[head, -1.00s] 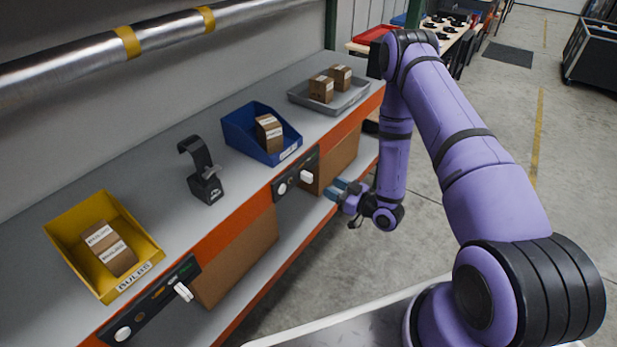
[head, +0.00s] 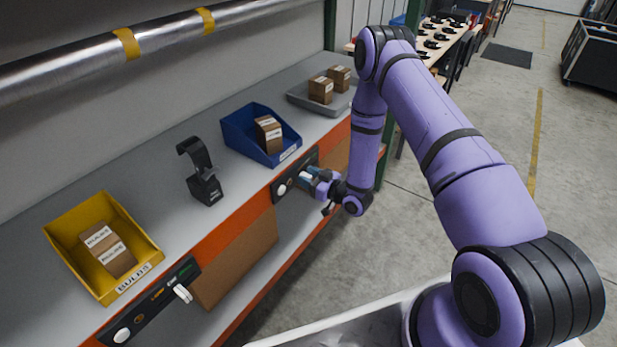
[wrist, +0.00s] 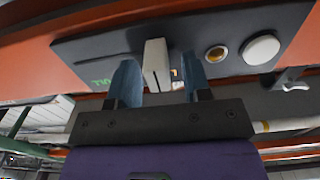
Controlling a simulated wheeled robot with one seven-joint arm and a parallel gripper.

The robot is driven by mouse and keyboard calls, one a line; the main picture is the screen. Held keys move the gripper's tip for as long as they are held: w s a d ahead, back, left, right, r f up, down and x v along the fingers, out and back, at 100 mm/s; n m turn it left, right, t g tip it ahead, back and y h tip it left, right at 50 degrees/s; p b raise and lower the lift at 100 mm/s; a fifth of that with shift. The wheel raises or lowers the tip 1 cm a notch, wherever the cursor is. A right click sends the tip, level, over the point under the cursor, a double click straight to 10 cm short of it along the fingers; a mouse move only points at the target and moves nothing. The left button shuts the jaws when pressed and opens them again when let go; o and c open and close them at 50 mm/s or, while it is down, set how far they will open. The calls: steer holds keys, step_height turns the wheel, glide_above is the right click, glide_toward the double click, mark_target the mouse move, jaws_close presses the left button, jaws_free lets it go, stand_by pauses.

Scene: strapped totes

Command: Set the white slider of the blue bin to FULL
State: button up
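The blue bin (head: 235,138) stands on the shelf with a brown box in it. Below it, on the shelf front, is a dark panel (head: 277,196) with a round white knob and the white slider (head: 303,176). My gripper (head: 308,173) is at this panel and partly covers it. In the wrist view the panel (wrist: 110,48) appears upside down. The white slider (wrist: 156,62) stands between the two blue fingertips of my gripper (wrist: 160,82), with gaps on both sides. Green lettering (wrist: 101,82), too small to read, is at the panel's left end there.
A yellow bin (head: 75,215) stands nearer, with its own panel and white slider (head: 182,293) below. A black stand (head: 205,180) is between the bins. A grey tray (head: 300,100) with two boxes is farther back.

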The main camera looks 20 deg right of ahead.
mark_target(315, 159)
jaws_close()
steer(key=w+d, duration=0.1)
steer(key=d, duration=0.1)
steer(key=w+d, duration=0.4)
steer(key=shift+d, duration=0.4)
steer(key=shift+o, duration=0.3)
jaws_free()
steer(key=shift+s+d, duration=0.1)
steer(key=v, duration=1)
steer(key=shift+s+d, duration=0.2)
steer(key=shift+s, duration=0.1)
